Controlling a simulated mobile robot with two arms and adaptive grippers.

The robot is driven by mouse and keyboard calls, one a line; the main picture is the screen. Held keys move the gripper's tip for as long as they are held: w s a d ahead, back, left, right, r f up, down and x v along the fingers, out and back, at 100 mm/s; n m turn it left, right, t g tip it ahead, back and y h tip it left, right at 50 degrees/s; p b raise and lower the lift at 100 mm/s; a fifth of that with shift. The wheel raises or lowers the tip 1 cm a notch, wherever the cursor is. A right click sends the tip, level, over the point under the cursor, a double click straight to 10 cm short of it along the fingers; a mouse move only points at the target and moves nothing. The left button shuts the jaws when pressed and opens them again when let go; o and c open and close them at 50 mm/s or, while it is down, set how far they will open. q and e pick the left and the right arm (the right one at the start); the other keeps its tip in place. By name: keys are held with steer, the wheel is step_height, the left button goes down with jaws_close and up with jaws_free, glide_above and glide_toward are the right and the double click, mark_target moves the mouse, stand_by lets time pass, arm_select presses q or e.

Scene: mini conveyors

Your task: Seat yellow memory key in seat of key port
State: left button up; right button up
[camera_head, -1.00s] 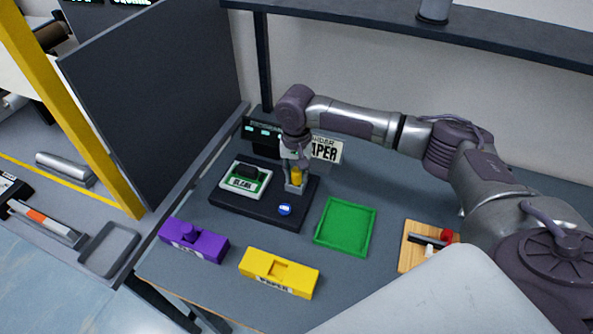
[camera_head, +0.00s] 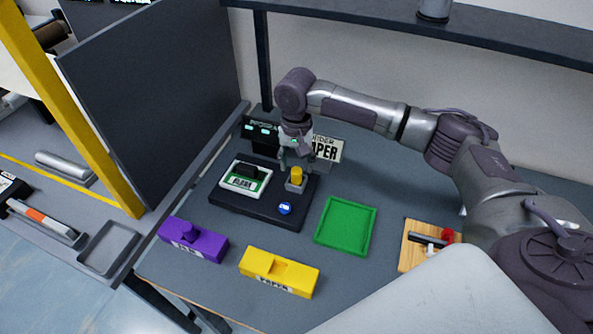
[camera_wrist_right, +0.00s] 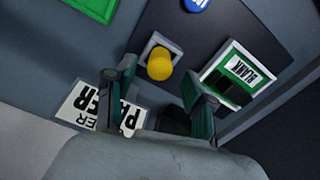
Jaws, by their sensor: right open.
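The yellow memory key (camera_head: 296,175) stands upright in the grey square seat of the key port (camera_head: 295,187), on the dark base. The key also shows in the right wrist view (camera_wrist_right: 160,65), inside the light square frame of the port (camera_wrist_right: 152,47). My right gripper (camera_head: 297,160) is open and empty, just behind and above the key, apart from it. In the right wrist view its two fingers (camera_wrist_right: 158,92) are spread wide, with the key beyond the gap. How deep the key sits cannot be told. My left gripper is not in view.
The dark base (camera_head: 250,207) also bears a green-and-white BLANK card holder (camera_head: 262,186) and a blue button (camera_head: 285,209). A sign (camera_head: 327,149) stands behind. A green tray (camera_head: 345,227), purple block (camera_head: 193,240), yellow block (camera_head: 279,272) and wooden board (camera_head: 415,256) lie in front.

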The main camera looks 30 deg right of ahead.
mark_target(296, 170)
step_height(296, 170, up, 9)
steer(key=shift+f+b, duration=0.15)
steer(key=shift+b, duration=0.25)
